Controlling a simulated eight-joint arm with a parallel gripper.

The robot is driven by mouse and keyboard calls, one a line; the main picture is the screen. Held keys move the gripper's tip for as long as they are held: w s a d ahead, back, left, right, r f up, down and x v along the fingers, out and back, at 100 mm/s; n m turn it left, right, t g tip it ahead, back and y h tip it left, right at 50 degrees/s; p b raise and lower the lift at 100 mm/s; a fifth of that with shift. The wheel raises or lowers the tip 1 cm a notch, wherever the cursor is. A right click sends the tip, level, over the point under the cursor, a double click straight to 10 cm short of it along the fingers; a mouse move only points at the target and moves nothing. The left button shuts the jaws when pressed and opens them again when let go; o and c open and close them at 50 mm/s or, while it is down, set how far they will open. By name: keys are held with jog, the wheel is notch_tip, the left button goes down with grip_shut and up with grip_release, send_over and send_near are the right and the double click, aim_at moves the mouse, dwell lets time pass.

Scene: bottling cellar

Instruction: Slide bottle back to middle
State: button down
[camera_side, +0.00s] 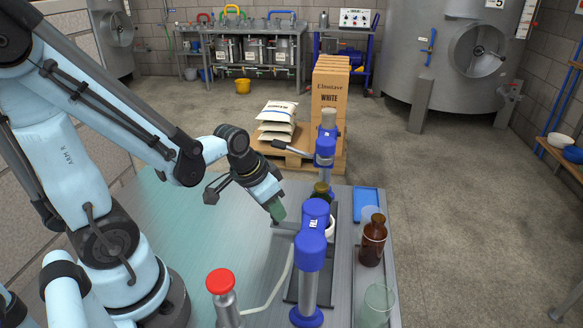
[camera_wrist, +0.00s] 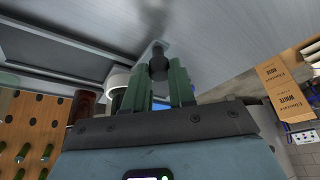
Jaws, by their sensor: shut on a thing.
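A dark green bottle with a brownish top (camera_side: 321,190) stands between two blue-headed posts in the side view, its lower part hidden by the nearer post (camera_side: 310,255). A pale ring or cup (camera_side: 331,228) shows beside it. My gripper (camera_side: 277,212) has green fingers and is to the left of the bottle, low over the bench. In the wrist view my gripper (camera_wrist: 159,88) is shut on a dark round knob (camera_wrist: 158,66), which sits between the fingertips. A white cylinder (camera_wrist: 119,77) is left of the fingers. A grey bar (camera_side: 284,227) lies by the fingertips.
A brown bottle (camera_side: 373,241), a clear glass (camera_side: 377,303) and a blue tray (camera_side: 366,203) are at the bench's right side. A red-topped post (camera_side: 221,283) with a pale hose stands in front. The bench's left surface (camera_side: 180,225) is clear.

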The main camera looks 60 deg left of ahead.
jog(key=shift+s+d, duration=0.95)
jog(key=shift+d, duration=0.1)
jog(key=c, duration=0.9)
grip_release()
jog(key=shift+c, duration=0.2)
jog(key=shift+s+r, duration=0.1)
jog(key=shift+r, duration=0.05)
jog(key=v, duration=1.1)
jog(key=shift+s+r, duration=0.25)
jog(key=shift+r, duration=0.1)
jog(key=shift+w, duration=0.1)
jog(key=w+d+f+t, duration=0.1)
jog(key=w+d+t, duration=0.1)
jog(key=w, duration=0.3)
jog(key=shift+w+d+f+t, duration=0.3)
jog(key=shift+w+d+t, duration=0.05)
jog(key=shift+t, duration=0.05)
